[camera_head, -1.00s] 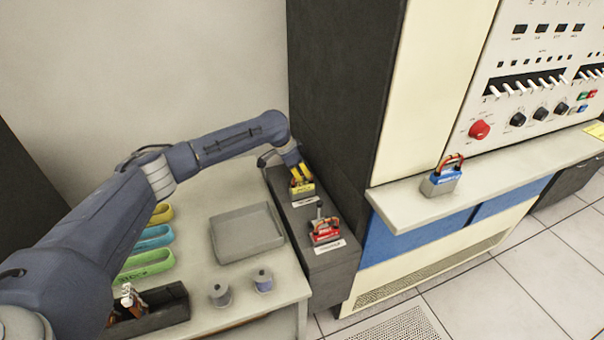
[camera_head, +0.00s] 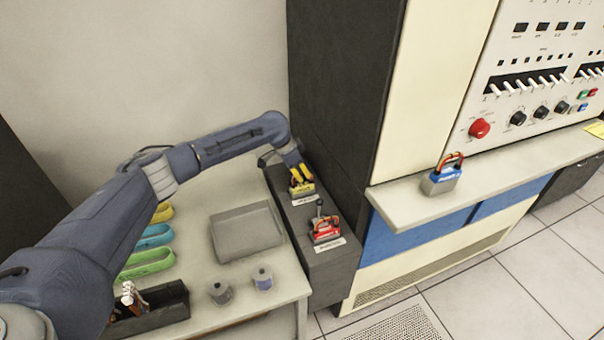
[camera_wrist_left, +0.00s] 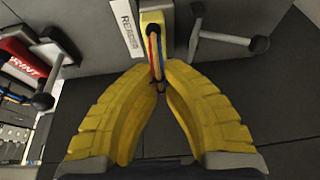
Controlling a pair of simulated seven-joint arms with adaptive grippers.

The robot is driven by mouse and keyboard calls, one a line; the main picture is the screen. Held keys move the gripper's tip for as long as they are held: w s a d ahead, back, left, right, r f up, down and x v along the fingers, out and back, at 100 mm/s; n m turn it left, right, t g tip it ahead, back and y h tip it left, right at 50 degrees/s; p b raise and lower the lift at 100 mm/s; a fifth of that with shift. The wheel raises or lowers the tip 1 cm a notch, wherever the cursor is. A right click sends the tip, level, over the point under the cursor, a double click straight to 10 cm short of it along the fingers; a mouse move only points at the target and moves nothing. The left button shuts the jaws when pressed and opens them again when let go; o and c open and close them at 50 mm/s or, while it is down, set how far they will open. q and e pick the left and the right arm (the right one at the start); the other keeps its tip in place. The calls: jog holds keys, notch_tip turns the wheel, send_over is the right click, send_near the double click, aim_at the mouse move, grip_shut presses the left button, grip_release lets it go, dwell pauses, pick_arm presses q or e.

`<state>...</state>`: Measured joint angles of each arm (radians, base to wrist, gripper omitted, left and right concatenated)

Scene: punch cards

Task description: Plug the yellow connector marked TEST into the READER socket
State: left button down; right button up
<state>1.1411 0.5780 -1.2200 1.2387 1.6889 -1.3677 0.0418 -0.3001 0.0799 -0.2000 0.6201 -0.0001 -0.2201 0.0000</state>
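The yellow connector (camera_head: 302,188) sits upright at the far end of the dark grey socket box, with a white label before it. In the left wrist view the connector (camera_wrist_left: 153,25), with red, blue and orange wires, is beside a label that appears to read READER (camera_wrist_left: 126,27). My left gripper (camera_head: 297,170) is just above it. In the left wrist view its yellow fingertips (camera_wrist_left: 160,72) are a little apart, with the wire loop between them and the connector body beyond them. Whether the fingers touch the wires is unclear. My right gripper is out of view.
A red connector (camera_head: 325,230) sits at the near end of the box. A grey tray (camera_head: 247,231), coloured holders (camera_head: 147,260) and two spools (camera_head: 262,279) are on the table. A tall dark cabinet (camera_head: 337,120) rises behind the box.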

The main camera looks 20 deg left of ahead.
pick_arm(q)
jog(key=shift+f, duration=0.2)
jog(key=c, duration=1.5)
grip_release()
